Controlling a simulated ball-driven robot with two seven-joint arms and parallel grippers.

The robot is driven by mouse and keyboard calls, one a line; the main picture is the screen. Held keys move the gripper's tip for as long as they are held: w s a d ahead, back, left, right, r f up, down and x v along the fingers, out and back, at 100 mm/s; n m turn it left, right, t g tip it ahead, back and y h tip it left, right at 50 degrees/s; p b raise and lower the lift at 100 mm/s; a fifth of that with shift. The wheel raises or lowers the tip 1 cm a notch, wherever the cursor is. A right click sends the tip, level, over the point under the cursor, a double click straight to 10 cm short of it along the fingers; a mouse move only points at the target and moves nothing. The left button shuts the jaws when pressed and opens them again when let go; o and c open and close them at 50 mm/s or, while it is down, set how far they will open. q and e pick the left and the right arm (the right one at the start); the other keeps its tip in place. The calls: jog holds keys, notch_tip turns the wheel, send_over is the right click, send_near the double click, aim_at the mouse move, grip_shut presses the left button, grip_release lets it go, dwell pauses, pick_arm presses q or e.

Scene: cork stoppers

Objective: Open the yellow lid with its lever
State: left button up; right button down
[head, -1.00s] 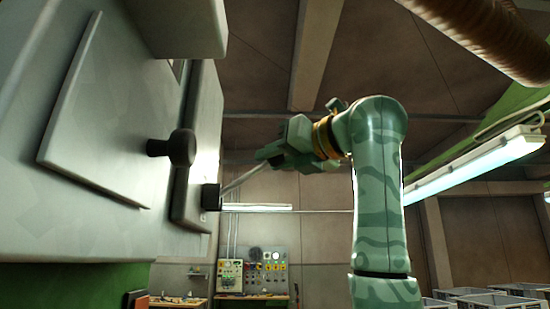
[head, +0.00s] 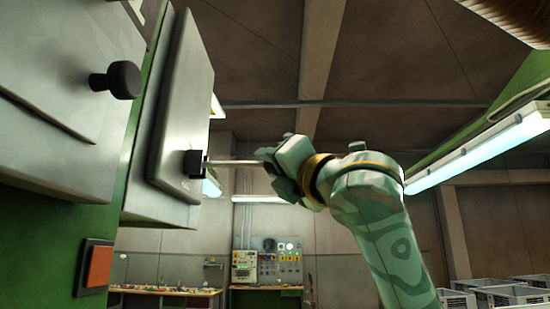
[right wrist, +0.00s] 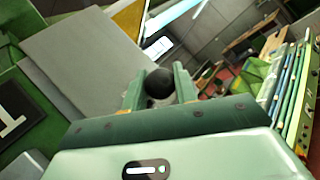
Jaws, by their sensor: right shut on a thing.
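My right gripper (head: 268,162) is at the free end of a thin metal lever (head: 232,162). The lever runs nearly level from a dark hub (head: 196,162) on a grey panel (head: 186,105) at the left. In the right wrist view my right gripper (right wrist: 160,86) is shut on the lever's black ball knob (right wrist: 159,82), which sits between the two fingers. A yellow surface (right wrist: 130,18) shows at the top of that view, beside a grey plate (right wrist: 85,58); I cannot tell whether it is the lid. No yellow lid is clear in the head view. My left gripper is out of view.
Another black knob (head: 123,80) sticks out from the grey machine front at the left, near an orange-red switch (head: 99,266). A workbench and control board (head: 266,266) stand far behind. Grey crates (head: 500,292) are at lower right.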

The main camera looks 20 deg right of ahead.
notch_tip(320, 180, down, 8)
jog(key=w+a+m+t+h+b, duration=0.1)
jog(key=a+m+t+h+b, duration=0.1)
jog(key=m+h, duration=0.3)
jog(key=shift+r+m+t+h+b, duration=0.25)
jog(key=shift+m+t+b, duration=0.4)
jog(key=shift+m, duration=1.05)
jog(key=shift+w+a+f, duration=0.1)
jog(key=c, duration=1.1)
grip_release()
jog(key=v, duration=1.6)
jog(key=shift+a+f, duration=0.1)
jog(key=shift+f, duration=0.05)
